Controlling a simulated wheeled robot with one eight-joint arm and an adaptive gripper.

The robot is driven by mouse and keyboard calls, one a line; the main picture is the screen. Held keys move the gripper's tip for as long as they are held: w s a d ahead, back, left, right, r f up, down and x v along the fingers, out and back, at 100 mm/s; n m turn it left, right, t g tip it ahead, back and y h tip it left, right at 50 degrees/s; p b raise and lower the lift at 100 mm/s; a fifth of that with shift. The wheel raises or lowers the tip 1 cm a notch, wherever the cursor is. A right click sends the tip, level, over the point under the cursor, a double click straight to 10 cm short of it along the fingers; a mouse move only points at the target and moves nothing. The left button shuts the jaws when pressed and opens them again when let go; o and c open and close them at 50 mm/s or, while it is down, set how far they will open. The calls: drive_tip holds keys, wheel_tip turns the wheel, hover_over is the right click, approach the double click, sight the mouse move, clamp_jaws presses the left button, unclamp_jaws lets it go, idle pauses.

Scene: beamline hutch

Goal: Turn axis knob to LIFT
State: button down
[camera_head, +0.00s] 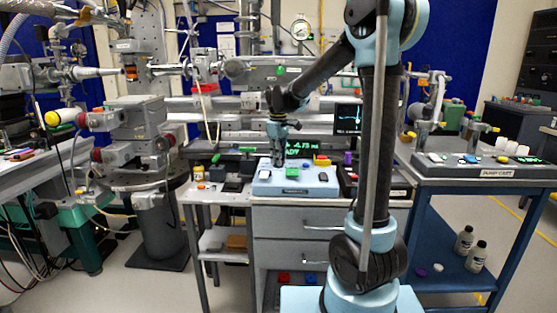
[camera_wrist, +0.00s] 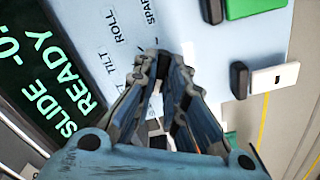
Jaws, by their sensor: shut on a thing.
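The light-blue control box (camera_head: 310,187) stands on the bench in the head view. My gripper (camera_head: 279,163) reaches straight down onto its left part. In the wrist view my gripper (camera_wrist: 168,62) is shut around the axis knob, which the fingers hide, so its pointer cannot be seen. Printed labels ROLL (camera_wrist: 113,24), TILT (camera_wrist: 103,60) and SPARE show beside the fingers. Another label is mostly covered. The dark display (camera_wrist: 40,75) shows green text reading SLIDE, a partly cut-off number, and READY.
To the right of the box is a dark panel (camera_head: 352,190) with a purple item. A blue cart (camera_head: 468,185) stands farther right.

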drive_tip(key=shift+w+m, duration=0.1)
drive_tip(key=shift+m, duration=0.2)
drive_tip(key=m, duration=0.3)
drive_tip(key=shift+m, duration=2.1)
drive_tip(key=c, duration=1.6)
unclamp_jaws()
drive_tip(key=shift+d, duration=0.1)
drive_tip(key=shift+c, duration=0.2)
wheel_tip(320, 180, up, 12)
